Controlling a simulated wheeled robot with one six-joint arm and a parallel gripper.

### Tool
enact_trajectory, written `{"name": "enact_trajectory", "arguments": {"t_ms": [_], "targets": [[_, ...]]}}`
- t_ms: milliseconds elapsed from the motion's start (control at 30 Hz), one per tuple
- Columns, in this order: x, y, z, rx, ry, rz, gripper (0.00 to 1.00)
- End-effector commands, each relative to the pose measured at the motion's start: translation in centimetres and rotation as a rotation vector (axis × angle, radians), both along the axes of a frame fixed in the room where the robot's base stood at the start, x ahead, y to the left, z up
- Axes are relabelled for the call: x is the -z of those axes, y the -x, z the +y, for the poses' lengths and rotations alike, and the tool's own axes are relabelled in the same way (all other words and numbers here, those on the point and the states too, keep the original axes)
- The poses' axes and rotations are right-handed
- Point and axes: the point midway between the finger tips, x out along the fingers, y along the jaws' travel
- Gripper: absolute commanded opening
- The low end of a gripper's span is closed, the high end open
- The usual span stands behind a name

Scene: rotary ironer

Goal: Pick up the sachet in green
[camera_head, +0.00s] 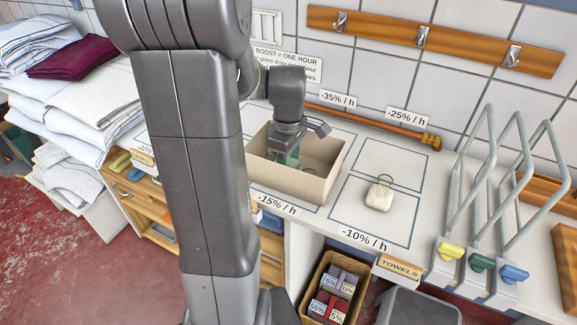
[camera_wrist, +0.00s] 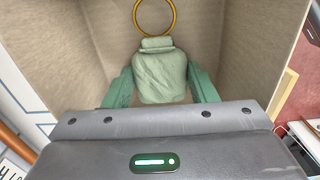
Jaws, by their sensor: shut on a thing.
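The green sachet (camera_wrist: 160,75) is pale green and cloth-like, with a brass ring (camera_wrist: 141,20) at its tied top. It is inside the open beige box (camera_head: 292,185) on the counter; the box's walls (camera_wrist: 235,45) surround it in the wrist view. My gripper (camera_wrist: 162,88) has its teal fingers on either side of the sachet, shut on it. In the head view my gripper (camera_head: 287,160) reaches down into the box, and the sachet is not clearly seen there. I cannot tell whether the sachet touches the box floor.
A cream sachet with a ring (camera_head: 379,197) lies in a marked square on the counter, right of the box. A wooden rod (camera_head: 385,124) lies behind. Grey looped racks (camera_head: 490,205) stand at right. Folded linens (camera_head: 75,95) are stacked at left. The upper-right marked square is clear.

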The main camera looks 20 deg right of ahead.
Motion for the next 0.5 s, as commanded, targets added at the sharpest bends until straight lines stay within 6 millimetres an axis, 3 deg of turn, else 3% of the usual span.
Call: {"name": "enact_trajectory", "arguments": {"t_ms": [267,500], "targets": [[-0.6,-0.1,0.0,0.000,0.002,-0.003,0.30],[-4.9,-0.1,0.0,0.000,0.003,-0.005,0.30]]}}
